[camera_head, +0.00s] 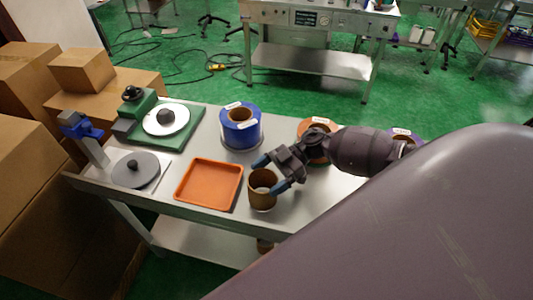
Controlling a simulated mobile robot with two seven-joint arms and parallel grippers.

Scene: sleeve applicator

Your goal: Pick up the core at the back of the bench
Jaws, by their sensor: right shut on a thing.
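A brown cardboard core (262,202), an open-topped tube, stands upright near the bench edge closest to me, right of the orange tray. My right gripper (271,174) reaches in from the right with its fingers at the core's upper rim, shut on it. One fingertip shows at the rim's far left side and the other at its right side. The core's base looks to be at the bench top (220,148); I cannot tell whether it touches. My left gripper is not in view.
Left of the core lies an orange tray (209,183), empty. Behind are a blue roll (241,131), an orange roll (305,126) and a purple one (402,134). A green fixture (180,141), a grey disc (134,170) and a blue clamp (80,126) occupy the left end. Cardboard boxes (35,165) flank it.

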